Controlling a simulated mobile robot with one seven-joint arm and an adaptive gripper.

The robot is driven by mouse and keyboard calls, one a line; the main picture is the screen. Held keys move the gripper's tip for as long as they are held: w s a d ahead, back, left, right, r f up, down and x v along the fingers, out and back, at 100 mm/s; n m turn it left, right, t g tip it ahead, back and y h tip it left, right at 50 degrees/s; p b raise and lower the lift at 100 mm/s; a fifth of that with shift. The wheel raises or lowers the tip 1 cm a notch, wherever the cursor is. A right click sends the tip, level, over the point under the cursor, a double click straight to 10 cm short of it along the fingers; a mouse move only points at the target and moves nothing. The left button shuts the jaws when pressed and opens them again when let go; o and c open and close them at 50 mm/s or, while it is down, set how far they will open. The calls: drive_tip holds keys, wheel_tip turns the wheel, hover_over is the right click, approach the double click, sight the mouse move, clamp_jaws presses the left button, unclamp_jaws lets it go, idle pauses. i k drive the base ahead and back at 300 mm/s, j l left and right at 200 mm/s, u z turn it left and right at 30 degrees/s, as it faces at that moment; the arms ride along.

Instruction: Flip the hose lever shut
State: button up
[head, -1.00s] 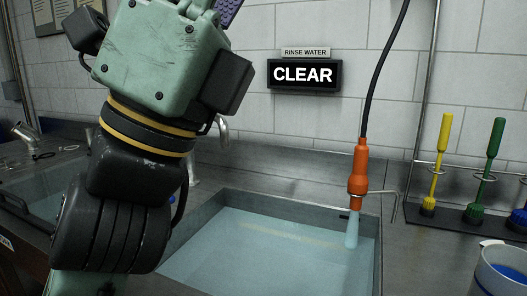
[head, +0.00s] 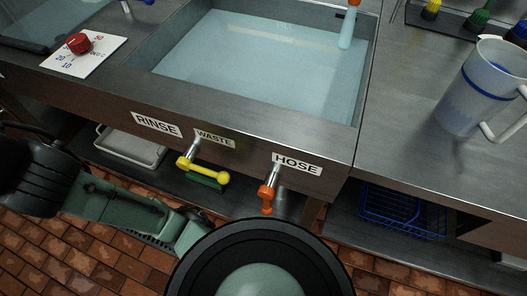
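The hose lever (head: 267,199) is an orange handle on a metal stem on the counter's front, just below the HOSE label (head: 297,164). It hangs downward, pointing toward me. Pale water (head: 346,31) runs from the orange hose nozzle (head: 354,3), mostly cut off at the top edge, into the filled basin. My arm shows at the lower left and bottom middle, with a large black round joint close below the hose lever in the picture; I cannot tell the true gap.
A yellow handle (head: 203,171) sticks out under the WASTE label (head: 215,138), with a green piece just below it. A jug (head: 478,95) stands on the right counter. A blue wire basket (head: 402,212) and a pale tray (head: 130,148) are under the counter.

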sight(267, 193)
drive_tip(key=k+j+z, duration=0.1)
drive_tip(key=k, duration=0.4)
drive_tip(key=k+j, duration=0.2)
drive_tip(key=k, duration=0.3)
drive_tip(key=j+z, duration=0.05)
